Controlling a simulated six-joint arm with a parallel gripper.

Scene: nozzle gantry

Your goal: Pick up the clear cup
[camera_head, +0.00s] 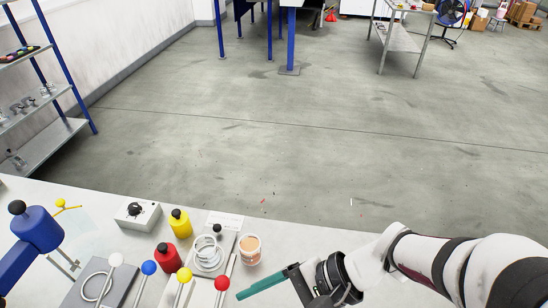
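A small clear cup (250,249) with peach-orange content or colouring stands upright on the pale workbench (120,197), near its far edge. My gripper (288,279) is in front of and to the right of the cup, apart from it in the picture. A long teal piece (262,285) sticks out from the gripper's dark end toward the left. I cannot tell whether this is a finger or something held. The finger opening is not visible from this angle.
A white coil (208,256) stands just left of the cup. Red (167,258) and yellow (180,223) bottles, ball-topped levers (184,276), a white knob box (138,213) and a blue device (37,230) crowd the left. Open floor lies beyond the bench.

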